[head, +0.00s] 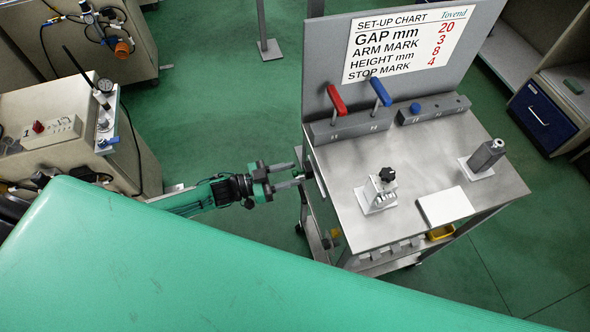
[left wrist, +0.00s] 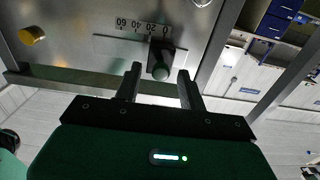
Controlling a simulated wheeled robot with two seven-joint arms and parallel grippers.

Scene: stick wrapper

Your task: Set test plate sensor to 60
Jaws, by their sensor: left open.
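In the left wrist view, a dark slider with a rounded grey knob (left wrist: 161,71) sits on a pale strip (left wrist: 112,46) on a metal panel. The scale beside it (left wrist: 143,25) appears inverted and reads 60, 40, 20, 0 from left to right. The slider stands at the 0 end. My left gripper (left wrist: 160,77) is open, its two fingers on either side of the knob; I cannot tell whether they touch it. In the head view my left gripper (head: 297,175) is at the left side of the metal table (head: 335,180). My right gripper is not in view.
The table carries a red lever (head: 337,100), a blue lever (head: 381,92), a small clamp fixture (head: 378,195), a white plate (head: 445,206) and a grey post (head: 486,156). A set-up chart (head: 410,42) stands behind. A yellow knob (left wrist: 32,35) is on the panel.

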